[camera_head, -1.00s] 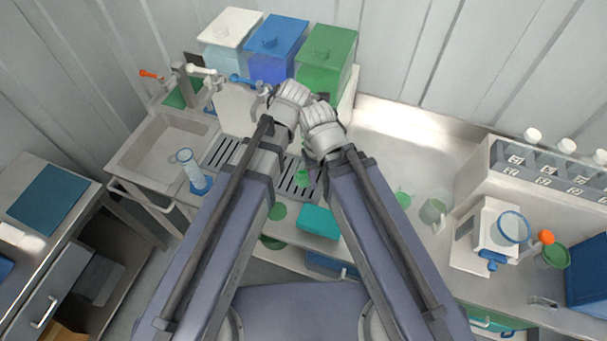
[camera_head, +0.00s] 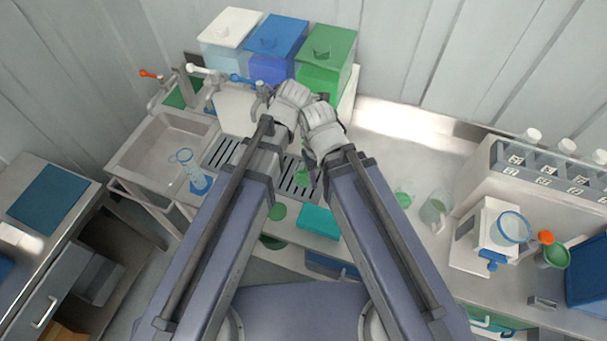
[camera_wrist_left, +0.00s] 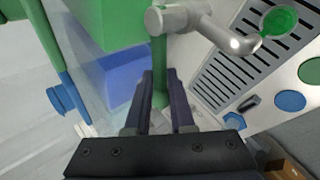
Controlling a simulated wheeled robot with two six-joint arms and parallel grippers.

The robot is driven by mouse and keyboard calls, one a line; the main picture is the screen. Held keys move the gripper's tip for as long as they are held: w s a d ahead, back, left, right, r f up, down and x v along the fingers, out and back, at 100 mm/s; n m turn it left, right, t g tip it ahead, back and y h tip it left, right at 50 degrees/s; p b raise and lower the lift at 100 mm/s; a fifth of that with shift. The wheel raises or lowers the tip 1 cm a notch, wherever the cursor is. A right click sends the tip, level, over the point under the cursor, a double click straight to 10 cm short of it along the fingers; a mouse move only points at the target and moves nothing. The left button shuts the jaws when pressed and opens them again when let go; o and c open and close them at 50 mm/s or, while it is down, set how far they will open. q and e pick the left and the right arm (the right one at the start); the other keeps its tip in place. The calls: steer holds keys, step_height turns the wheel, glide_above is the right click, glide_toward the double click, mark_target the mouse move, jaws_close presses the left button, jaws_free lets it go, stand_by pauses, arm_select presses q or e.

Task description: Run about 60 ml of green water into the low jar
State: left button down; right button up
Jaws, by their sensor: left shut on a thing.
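In the left wrist view, my left gripper (camera_wrist_left: 159,100) is shut on the upright green tap handle (camera_wrist_left: 159,60). The metal tap spout (camera_wrist_left: 205,25) reaches out over the slotted drain grate (camera_wrist_left: 225,75). A little green shows at the spout's mouth. A round jar with green water (camera_wrist_left: 280,22) stands on the grate below the spout; it also shows partly in the head view (camera_head: 303,178). I cannot read its level. The green tank (camera_head: 327,60) stands behind. In the head view, my right gripper (camera_head: 322,128) is beside the left one, its fingers hidden.
White (camera_head: 231,28) and blue (camera_head: 276,35) tanks stand left of the green one. A sink (camera_head: 160,145) and a clear cylinder on a blue base (camera_head: 198,182) are to the left. Glassware (camera_head: 434,210) and a white device (camera_head: 490,235) stand to the right.

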arm_select(q)
steer(key=shift+s+d, duration=0.15)
steer(key=shift+d, duration=0.65)
arm_select(e)
steer(key=shift+w+a, duration=0.6)
steer(key=shift+a, duration=0.1)
arm_select(q)
steer(key=shift+w+a+m+h, duration=0.3)
steer(key=shift+w+m+h, duration=0.2)
steer(key=shift+m+h, duration=0.55)
steer(key=shift+w+m, duration=0.15)
steer(key=shift+m, duration=0.1)
steer(key=shift+w+d+m+g+h, duration=0.2)
steer(key=shift+w+m+h, duration=0.2)
steer(key=shift+m+h, duration=0.35)
steer(key=shift+w+d+m+g+h, duration=0.2)
steer(key=shift+w+m+h, duration=0.25)
steer(key=shift+m, duration=0.4)
arm_select(e)
steer(key=shift+s+d, duration=0.15)
steer(key=shift+s, duration=0.4)
arm_select(q)
steer(key=shift+s, duration=0.1)
steer(key=c, duration=0.8)
jaws_free()
steer(key=shift+a, duration=0.1)
arm_select(e)
steer(key=shift+d, duration=0.1)
